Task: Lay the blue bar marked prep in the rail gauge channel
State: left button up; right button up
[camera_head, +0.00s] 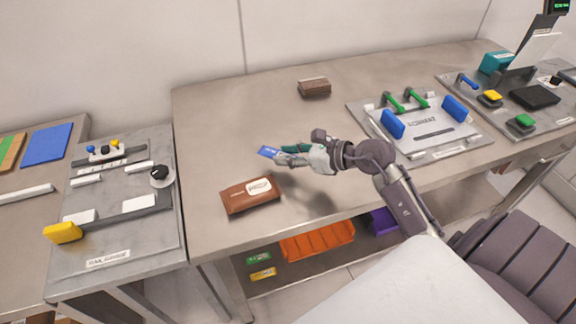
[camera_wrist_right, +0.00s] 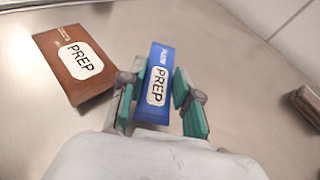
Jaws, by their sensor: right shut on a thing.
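The blue bar marked PREP (camera_wrist_right: 155,85) is between the teal fingers of my right gripper (camera_wrist_right: 160,95), its label facing up in the wrist view. In the head view the bar (camera_head: 268,152) sticks out of my right gripper (camera_head: 282,154), above the middle table. The rail gauge (camera_head: 120,215) is a grey plate on the left table, with a label at its front edge, light blocks, a dark channel strip (camera_head: 128,215), a black knob and a yellow block (camera_head: 63,232). My left gripper is not in view.
A brown PREP package (camera_head: 252,194) lies on the middle table near its front edge, left of my gripper; another brown block (camera_head: 314,87) lies further back. A fixture with green handles and blue blocks (camera_head: 420,122) stands at right. A gap separates the two tables.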

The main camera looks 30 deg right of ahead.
notch_tip(320, 180, down, 4)
jog(key=b, duration=0.2)
jog(key=shift+r+b, duration=0.15)
jog(key=shift+b, duration=0.15)
jog(key=shift+r, duration=0.1)
jog(key=o, duration=1.1)
jog(key=shift+c, duration=0.2)
